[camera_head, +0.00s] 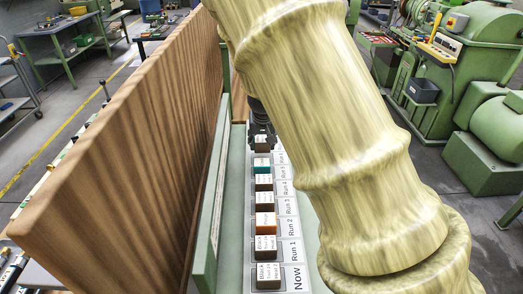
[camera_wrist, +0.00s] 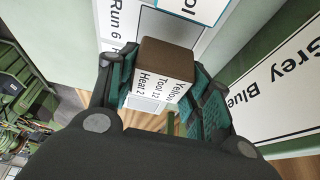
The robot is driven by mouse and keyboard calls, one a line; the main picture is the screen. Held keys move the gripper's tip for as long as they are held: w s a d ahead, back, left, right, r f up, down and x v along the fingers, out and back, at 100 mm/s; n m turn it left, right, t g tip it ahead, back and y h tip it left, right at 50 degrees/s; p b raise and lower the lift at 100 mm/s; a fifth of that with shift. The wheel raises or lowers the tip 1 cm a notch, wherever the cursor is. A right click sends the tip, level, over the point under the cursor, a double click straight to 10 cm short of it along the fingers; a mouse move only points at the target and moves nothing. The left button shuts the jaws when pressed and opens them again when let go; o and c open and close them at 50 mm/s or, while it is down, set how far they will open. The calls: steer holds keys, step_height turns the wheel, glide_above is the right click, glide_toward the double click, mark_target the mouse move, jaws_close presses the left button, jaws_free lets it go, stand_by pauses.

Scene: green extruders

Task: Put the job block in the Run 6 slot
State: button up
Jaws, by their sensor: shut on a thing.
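The job block (camera_wrist: 167,58) has a dark brown top and a white face reading "Yellow Tool 12 Heat 2". My gripper (camera_wrist: 162,80) is shut on it, with a teal-padded finger on each side. The Run 6 label (camera_wrist: 122,22) lies just beyond the block, with a grey slot area (camera_wrist: 168,25) beside it. The block hides part of that area, so I cannot tell whether it touches the strip. In the head view my gripper (camera_head: 262,130) is at the far end of the row, mostly behind my arm.
A tall wooden panel (camera_head: 120,140) runs along the left. A "Grey Blue" sign (camera_wrist: 275,80) is at right in the wrist view.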

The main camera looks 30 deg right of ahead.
mark_target(262, 149)
step_height(262, 149, down, 3)
steer(key=shift+a+f+b, duration=0.1)
steer(key=shift+f+b, duration=0.1)
steer(key=shift+b, duration=0.1)
steer(key=shift+f, duration=0.3)
steer(key=shift+s+r, duration=0.1)
steer(key=o, duration=1)
steer(key=shift+o, duration=0.2)
